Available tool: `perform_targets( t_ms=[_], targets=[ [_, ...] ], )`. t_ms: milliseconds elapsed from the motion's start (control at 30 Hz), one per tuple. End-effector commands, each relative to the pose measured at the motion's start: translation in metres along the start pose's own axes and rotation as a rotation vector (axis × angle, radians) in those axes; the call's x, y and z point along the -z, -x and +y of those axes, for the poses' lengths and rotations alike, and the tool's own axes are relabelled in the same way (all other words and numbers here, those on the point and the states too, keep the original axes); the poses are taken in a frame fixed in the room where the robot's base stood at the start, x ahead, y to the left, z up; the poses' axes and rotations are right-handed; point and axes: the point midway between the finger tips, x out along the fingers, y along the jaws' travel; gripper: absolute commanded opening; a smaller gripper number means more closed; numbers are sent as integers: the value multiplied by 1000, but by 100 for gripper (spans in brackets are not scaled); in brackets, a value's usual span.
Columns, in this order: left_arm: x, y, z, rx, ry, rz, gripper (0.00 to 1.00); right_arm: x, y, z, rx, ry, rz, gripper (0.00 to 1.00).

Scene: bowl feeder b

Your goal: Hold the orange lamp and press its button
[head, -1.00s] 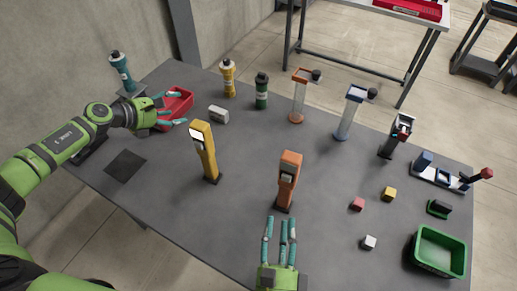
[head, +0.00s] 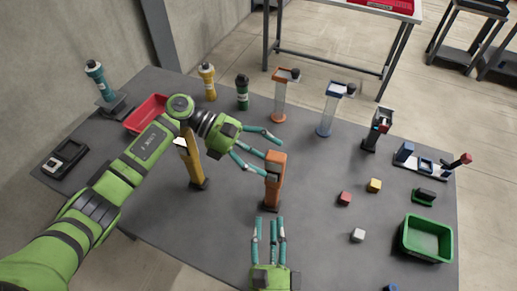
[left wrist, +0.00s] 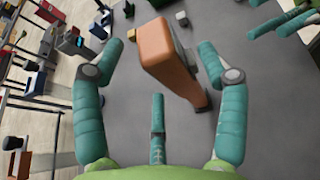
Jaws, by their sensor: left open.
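The orange lamp (head: 274,180) stands upright on a dark foot near the middle of the table. My left gripper (head: 273,156) is open at the upper left of the lamp's head, with its fingers pointing toward it. My right gripper (head: 270,222) is open and empty, just in front of the lamp's foot. The lamp's button cannot be made out.
A yellow lamp (head: 193,167) stands to the left, partly behind my left arm. A red bin (head: 148,112) is behind that arm. Small cubes, including a red one (head: 345,198), and a green bin (head: 427,238) lie to the right. Bottles and clear columns line the back.

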Motion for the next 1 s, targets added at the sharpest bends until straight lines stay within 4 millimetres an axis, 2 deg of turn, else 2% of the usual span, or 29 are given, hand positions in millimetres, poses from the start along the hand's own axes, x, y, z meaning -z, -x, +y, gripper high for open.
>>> perform_targets(
  t_ms=[200,400,767,800,867,900,933,967,1000],
  targets=[
    [-1,-34,-1,2,-1,-3,74,0,0,0,0,0,0,39],
    [-1,-54,0,0,-1,-2,74,0,0,0,0,0,0,39],
    [0,-60,0,-1,-1,-1,74,0,0,0,0,0,0,39],
    [0,-60,0,-1,-1,-1,58,0,0,0,0,0,0,39],
    [0,-60,0,-1,-1,-1,34,0,0,0,0,0,0,39],
    [0,-59,0,-1,0,-1,18,0,0,0,0,0,0,39],
    [0,-59,0,-1,0,-1,6,0,0,0,0,0,0,39],
    [0,-59,0,-1,0,-1,2,0,0,0,0,0,0,39],
    [0,-59,0,-1,0,-1,2,0,0,0,0,0,0,39]
  ],
)
